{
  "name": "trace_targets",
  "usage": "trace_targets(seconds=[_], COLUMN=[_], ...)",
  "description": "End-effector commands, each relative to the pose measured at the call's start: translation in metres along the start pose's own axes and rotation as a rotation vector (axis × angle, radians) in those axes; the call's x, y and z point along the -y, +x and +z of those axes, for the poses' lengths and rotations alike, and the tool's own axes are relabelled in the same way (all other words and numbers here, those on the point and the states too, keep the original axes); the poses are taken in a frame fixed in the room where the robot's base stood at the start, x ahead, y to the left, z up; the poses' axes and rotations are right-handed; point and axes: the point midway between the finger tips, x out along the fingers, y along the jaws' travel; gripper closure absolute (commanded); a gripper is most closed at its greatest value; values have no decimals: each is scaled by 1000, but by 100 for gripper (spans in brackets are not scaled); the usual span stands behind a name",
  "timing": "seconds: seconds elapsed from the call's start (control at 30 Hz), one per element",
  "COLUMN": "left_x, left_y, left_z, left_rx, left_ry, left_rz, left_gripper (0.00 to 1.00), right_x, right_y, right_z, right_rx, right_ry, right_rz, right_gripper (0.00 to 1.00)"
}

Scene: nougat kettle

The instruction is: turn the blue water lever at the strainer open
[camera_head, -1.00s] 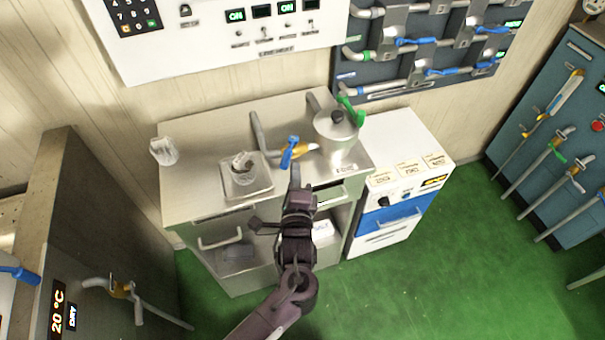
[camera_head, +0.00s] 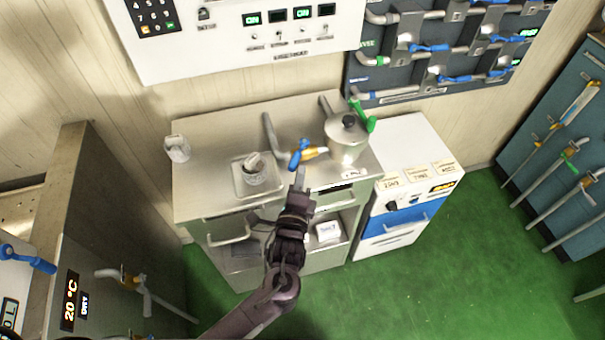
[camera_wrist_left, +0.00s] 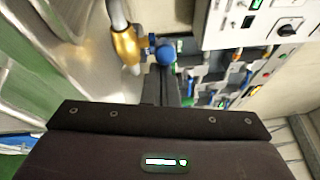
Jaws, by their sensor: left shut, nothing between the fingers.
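The blue lever (camera_head: 299,154) sits on a brass valve (camera_head: 312,153) at the counter, between the tray and the metal pot. In the left wrist view the lever (camera_wrist_left: 165,54) shows as a rounded blue end beside the brass valve body (camera_wrist_left: 127,47). My left gripper (camera_head: 301,172) is shut and empty, its fingertips just in front of and below the lever. In the wrist view its fingers (camera_wrist_left: 162,82) point at the blue end; I cannot tell whether they touch it. I cannot make out a strainer clearly. My right gripper is out of view.
A lidded pot (camera_head: 345,143) with a green handle stands right of the valve. A white cup (camera_head: 177,149) stands at the counter's far left.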

Motion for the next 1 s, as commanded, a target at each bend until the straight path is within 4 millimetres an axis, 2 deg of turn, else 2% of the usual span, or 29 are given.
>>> trace_targets(seconds=[0.37,0.8,1.0], left_x=[-3,-14,-15], left_y=[4,18,22], left_z=[32,64,70], left_rx=[-215,-540,-536], left_ry=[2,-19,-24], left_rz=[-44,-108,-105], left_gripper=[100,100,100], right_x=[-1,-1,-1], right_y=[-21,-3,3], right_z=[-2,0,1], right_rx=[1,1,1], right_ry=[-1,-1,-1], right_rz=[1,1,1], right_gripper=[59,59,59])
